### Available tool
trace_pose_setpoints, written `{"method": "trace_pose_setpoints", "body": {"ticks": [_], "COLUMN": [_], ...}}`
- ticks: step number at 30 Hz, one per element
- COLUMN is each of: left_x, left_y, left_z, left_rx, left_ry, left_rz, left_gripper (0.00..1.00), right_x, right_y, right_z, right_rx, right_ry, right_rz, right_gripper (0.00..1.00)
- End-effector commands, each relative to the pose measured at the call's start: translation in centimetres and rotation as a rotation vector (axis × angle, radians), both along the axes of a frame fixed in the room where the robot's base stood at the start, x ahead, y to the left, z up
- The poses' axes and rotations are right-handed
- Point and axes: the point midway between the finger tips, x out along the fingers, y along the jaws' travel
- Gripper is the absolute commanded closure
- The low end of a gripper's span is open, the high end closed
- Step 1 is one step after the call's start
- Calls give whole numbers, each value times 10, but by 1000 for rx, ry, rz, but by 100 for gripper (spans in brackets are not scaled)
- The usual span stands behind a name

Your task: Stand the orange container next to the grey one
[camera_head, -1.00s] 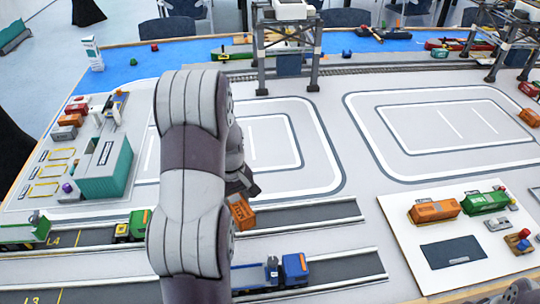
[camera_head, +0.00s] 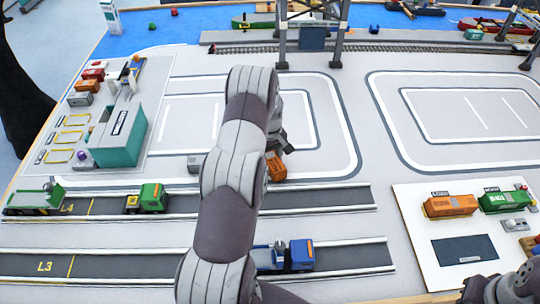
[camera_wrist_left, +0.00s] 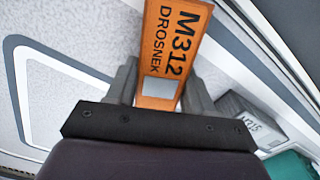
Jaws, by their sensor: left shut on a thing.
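My left gripper (camera_head: 278,148) is shut on an orange container (camera_head: 277,168), just beyond the upper road. In the left wrist view the orange container (camera_wrist_left: 170,42) is marked M312 DROSNEK and sits between the fingers. I cannot tell whether it touches the ground. A grey container (camera_head: 195,163) stands left of my left arm, on the pale ground near the yard outline, partly hidden by the arm. In the wrist view the grey container (camera_wrist_left: 250,118) is right of the gripper, apart from the orange one. My right gripper (camera_head: 490,288) is partly seen at the bottom right corner.
A teal block (camera_head: 120,138) stands at the left. A green truck (camera_head: 150,198) and a blue truck (camera_head: 298,256) are on the roads. A white board (camera_head: 425,262) at the right carries another orange container (camera_head: 450,205) and a green one. A gantry crane (camera_head: 312,35) stands behind.

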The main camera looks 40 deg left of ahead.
Motion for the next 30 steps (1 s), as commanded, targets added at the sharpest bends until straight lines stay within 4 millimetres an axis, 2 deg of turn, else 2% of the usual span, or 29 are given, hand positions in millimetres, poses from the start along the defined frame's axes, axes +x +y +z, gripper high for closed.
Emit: {"method": "trace_pose_setpoints", "body": {"ticks": [12,13,15,22,26,30], "left_x": [0,0,0,0,1,2], "left_y": [0,0,0,0,1,1], "left_z": [-9,-7,-7,-7,3,36], "left_rx": [1,1,1,1,2,4], "left_ry": [-3,-2,-2,-2,-3,-8], "left_rz": [0,0,0,0,0,0], "left_gripper": [83,38,22,22,22,22], "right_x": [0,0,0,0,0,0], "right_y": [0,0,0,0,0,0], "right_z": [-3,-2,-2,-2,0,-6], "right_rx": [0,0,0,0,0,0], "right_ry": [0,0,0,0,0,0], "right_rz": [0,0,0,0,0,0], "right_gripper": [100,100,100,100,100,100]}}
